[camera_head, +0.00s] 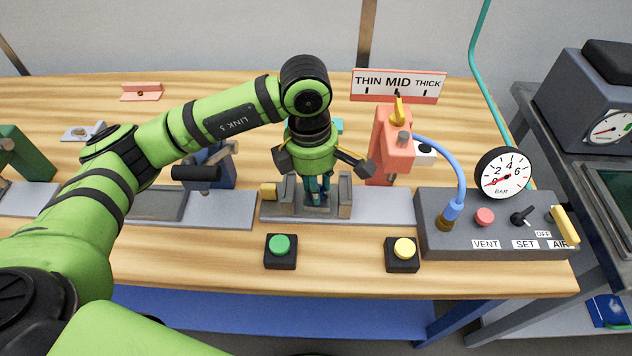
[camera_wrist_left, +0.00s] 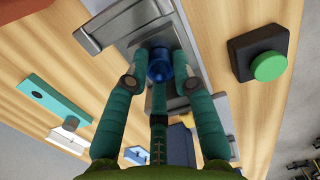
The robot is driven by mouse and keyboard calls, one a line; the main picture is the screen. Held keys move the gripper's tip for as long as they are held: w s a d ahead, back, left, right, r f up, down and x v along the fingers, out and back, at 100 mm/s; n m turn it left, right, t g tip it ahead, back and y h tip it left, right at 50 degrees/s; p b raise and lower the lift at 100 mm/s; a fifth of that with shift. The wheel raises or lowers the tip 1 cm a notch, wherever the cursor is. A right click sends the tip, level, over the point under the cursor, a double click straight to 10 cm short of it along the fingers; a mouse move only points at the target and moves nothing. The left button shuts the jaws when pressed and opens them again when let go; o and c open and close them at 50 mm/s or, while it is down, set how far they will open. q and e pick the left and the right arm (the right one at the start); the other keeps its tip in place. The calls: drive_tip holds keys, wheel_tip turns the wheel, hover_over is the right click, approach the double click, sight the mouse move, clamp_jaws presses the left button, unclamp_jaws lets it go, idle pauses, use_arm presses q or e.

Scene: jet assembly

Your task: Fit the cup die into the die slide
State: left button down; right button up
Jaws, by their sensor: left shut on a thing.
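My left gripper (camera_head: 318,188) points down over the grey die slide (camera_head: 345,208), with its teal fingers between the slide's raised side walls. The left wrist view shows the fingers (camera_wrist_left: 160,80) closed around a small blue round piece, which I take as the cup die (camera_wrist_left: 160,62). The grey metal of the die slide (camera_wrist_left: 115,22) lies right below it. The fingers hide most of the die in the head view, and I cannot tell whether it touches the slide's floor. My right gripper is not in view.
A red press (camera_head: 392,145) stands just right and behind. A green button (camera_head: 280,248) and a yellow button (camera_head: 403,250) sit in front. A control box (camera_head: 490,245) with a gauge (camera_head: 503,172) and blue hose is at right. A blue-grey fixture (camera_head: 210,170) stands left.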

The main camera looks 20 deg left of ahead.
use_arm(q)
drive_tip(key=c, duration=0.9)
unclamp_jaws()
drive_tip(key=shift+c, duration=0.2)
wheel_tip(320, 180, up, 12)
drive_tip(key=shift+a, duration=0.35)
drive_tip(key=shift+s, duration=0.1)
